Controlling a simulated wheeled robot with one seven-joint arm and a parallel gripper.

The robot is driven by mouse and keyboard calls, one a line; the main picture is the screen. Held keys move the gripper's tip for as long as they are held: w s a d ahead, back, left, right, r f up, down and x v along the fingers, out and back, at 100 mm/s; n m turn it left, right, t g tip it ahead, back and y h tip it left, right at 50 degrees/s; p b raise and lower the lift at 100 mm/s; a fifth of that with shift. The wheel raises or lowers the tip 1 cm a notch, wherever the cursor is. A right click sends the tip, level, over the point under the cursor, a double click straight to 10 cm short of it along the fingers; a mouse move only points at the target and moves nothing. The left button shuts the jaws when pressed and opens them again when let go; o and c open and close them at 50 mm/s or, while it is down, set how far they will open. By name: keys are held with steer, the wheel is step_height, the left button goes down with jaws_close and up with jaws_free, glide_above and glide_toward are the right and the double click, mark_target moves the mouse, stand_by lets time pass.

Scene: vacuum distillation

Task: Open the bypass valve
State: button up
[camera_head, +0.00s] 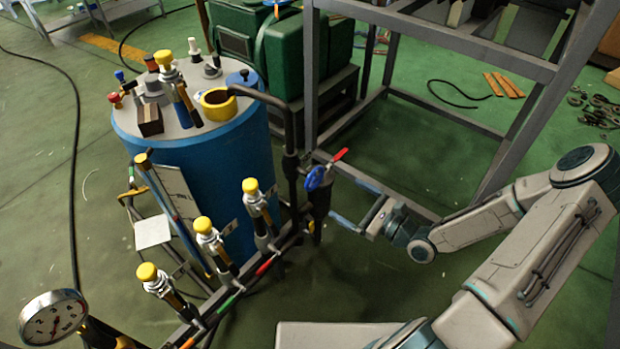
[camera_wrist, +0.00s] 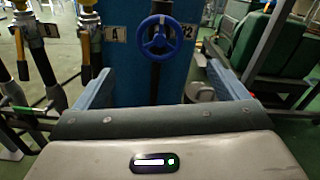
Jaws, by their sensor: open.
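A blue handwheel valve (camera_head: 317,178) is mounted on a dark vertical pipe beside the blue drum, with a red lever (camera_head: 340,155) just above it. None of the valves is readably labelled as the bypass. My gripper (camera_head: 343,198) is to the right of the blue handwheel, pointing at it, its fingers apart and empty. In the wrist view, the blue wheel (camera_wrist: 160,35) is ahead, roughly centred between the two open blue fingers and beyond their tips. The gripper does not appear to touch it.
A blue drum (camera_head: 205,165) with fittings on its lid stands behind the pipework. Several yellow-capped valves (camera_head: 208,232) line a manifold at the lower middle, with a pressure gauge (camera_head: 52,318) at lower left. A grey metal frame (camera_head: 450,40) stands behind my arm.

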mark_target(316, 179)
steer(key=x, duration=1.3)
steer(key=shift+w+a+r, duration=0.2)
steer(key=shift+a+r, duration=0.15)
steer(key=shift+a, duration=0.05)
steer(key=c, duration=1)
